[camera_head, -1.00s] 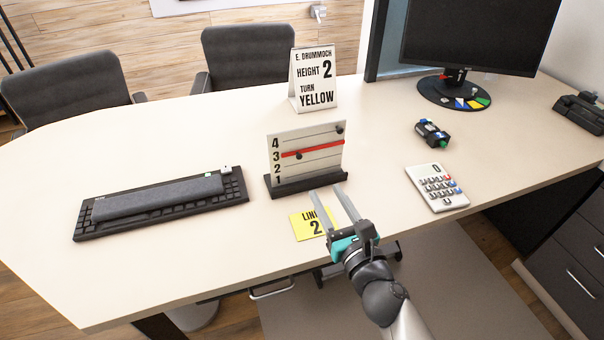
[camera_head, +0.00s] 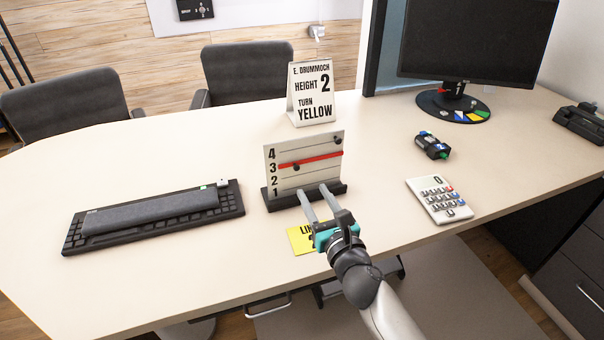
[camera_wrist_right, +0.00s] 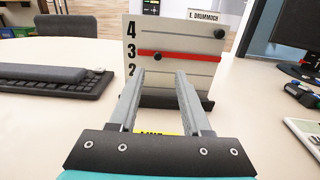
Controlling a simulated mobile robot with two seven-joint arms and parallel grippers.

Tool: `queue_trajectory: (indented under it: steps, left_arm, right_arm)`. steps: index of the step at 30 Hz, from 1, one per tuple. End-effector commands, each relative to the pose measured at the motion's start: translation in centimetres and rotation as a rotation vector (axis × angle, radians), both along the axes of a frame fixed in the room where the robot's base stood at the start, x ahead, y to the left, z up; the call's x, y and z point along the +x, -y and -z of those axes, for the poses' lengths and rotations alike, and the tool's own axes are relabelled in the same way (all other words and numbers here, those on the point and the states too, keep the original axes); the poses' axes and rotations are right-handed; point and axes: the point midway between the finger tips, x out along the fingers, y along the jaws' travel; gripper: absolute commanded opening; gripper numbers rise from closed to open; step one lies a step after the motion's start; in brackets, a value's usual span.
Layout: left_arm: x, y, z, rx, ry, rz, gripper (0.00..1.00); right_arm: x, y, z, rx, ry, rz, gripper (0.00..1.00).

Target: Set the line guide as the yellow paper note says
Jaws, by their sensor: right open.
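The line guide is a white upright board (camera_head: 286,178) with the numbers 1 to 4 down its left edge, standing on a dark base. Its red bar (camera_head: 318,159) lies across the board at about line 3; in the wrist view the red bar (camera_wrist_right: 190,56) also meets the 3. Dark knobs show near the bar and at upper right. The yellow paper note (camera_head: 301,238) lies in front of the board, partly hidden by my right gripper (camera_head: 313,190); "LIN" is readable. My right gripper is open and empty, its fingers pointing at the board's lower part. My left gripper is out of view.
A white sign (camera_head: 312,93) behind the guide reads "E. DRUMMOCH, HEIGHT 2, TURN YELLOW". A keyboard (camera_head: 155,215) with a grey rest lies left. A calculator (camera_head: 437,199), a small dark device (camera_head: 432,145) and a monitor (camera_head: 470,40) stand right. The desk between them is clear.

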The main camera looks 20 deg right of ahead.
Motion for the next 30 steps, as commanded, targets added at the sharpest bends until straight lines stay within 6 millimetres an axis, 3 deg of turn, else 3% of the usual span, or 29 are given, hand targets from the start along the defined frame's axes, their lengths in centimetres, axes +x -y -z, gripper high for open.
queue_trajectory:
  steps: [6, 11, 15, 30]
  left_arm:
    - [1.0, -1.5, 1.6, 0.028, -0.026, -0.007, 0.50]
    - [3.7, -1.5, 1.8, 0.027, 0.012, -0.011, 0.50]
    - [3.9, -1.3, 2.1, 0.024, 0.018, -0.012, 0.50]
    - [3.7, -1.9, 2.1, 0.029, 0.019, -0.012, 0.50]
  right_arm:
    - [3.5, -0.1, 0.4, -0.004, 0.002, 0.000, 0.48]
    - [5.8, -0.2, 0.4, -0.003, 0.001, 0.000, 0.48]
    - [7.3, -0.3, 0.3, -0.002, 0.001, 0.000, 0.48]
    - [8.3, -0.4, 0.1, -0.001, -0.001, 0.000, 0.48]
